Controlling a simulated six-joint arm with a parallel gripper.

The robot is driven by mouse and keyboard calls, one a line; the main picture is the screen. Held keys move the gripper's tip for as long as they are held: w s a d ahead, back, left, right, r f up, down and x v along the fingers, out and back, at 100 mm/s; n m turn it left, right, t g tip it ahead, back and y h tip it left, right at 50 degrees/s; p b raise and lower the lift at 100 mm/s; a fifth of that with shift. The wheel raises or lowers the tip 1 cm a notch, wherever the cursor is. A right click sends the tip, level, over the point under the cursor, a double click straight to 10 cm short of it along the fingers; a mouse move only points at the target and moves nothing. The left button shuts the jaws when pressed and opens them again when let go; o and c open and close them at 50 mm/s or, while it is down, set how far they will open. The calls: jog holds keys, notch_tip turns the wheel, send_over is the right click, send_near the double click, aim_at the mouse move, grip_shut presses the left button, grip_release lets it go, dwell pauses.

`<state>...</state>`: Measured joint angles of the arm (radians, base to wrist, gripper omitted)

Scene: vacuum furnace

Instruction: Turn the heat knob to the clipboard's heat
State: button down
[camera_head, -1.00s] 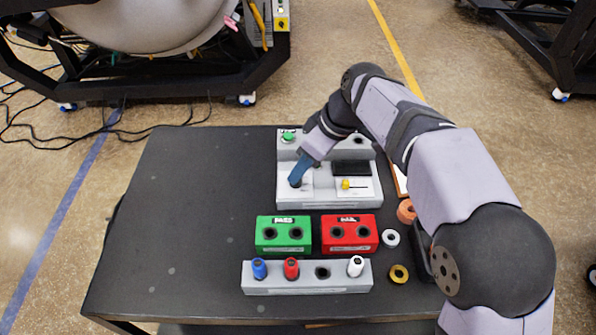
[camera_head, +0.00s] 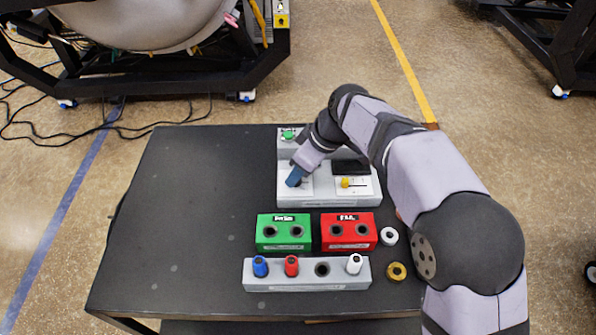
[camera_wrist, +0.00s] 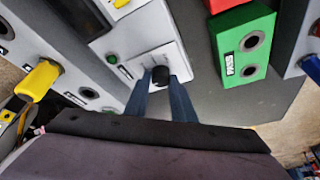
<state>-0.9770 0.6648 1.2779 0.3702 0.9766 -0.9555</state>
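The grey control panel (camera_head: 330,197) stands near the back of the black table. Its round black heat knob (camera_wrist: 160,76) sits on a white plate (camera_wrist: 170,55) in the wrist view. My gripper (camera_wrist: 161,78) points at this plate, with one blue finger on each side of the knob. Both fingertips appear to touch the knob, so it looks shut on it. In the head view my gripper (camera_head: 293,181) covers the knob. The knob's pointer and marks are not readable. The clipboard cannot be made out; my arm covers the table's right side.
The panel also has a green button (camera_head: 288,134), a dark screen (camera_head: 351,166) and a yellow slider (camera_head: 345,183). In front stand a green block (camera_head: 283,245), a red block (camera_head: 349,244) and a grey rack (camera_head: 306,285). The table's left half is clear.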

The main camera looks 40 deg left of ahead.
jog(key=shift+s+m, duration=0.1)
jog(key=shift+m, duration=0.3)
jog(key=m+t, duration=0.1)
jog(key=m, duration=0.2)
jog(key=shift+s+t+b, duration=0.1)
jog(key=shift+t+b, duration=0.2)
jog(key=shift+t, duration=0.1)
jog(key=m, duration=0.2)
jog(key=m+t, duration=0.1)
jog(key=m, duration=0.1)
jog(key=shift+s+r+m+t+p, duration=0.1)
jog(key=shift+m+t+p, duration=0.2)
jog(key=shift+m+p, duration=0.1)
jog(key=m, duration=0.2)
jog(key=m+t+h, duration=0.1)
jog(key=m, duration=0.1)
jog(key=shift+s+a+m+b, duration=0.1)
jog(key=shift+a+m+b, duration=0.05)
jog(key=shift+m+b, duration=0.15)
jog(key=shift+m+t+h, duration=0.35)
jog(key=shift+m+h, duration=0.15)
jog(key=shift+m, duration=0.65)
jog(key=shift+m+t+h, duration=0.35)
jog(key=shift+m+h, duration=0.15)
jog(key=shift+m, duration=0.65)
jog(key=c, duration=1.5)
grip_release()
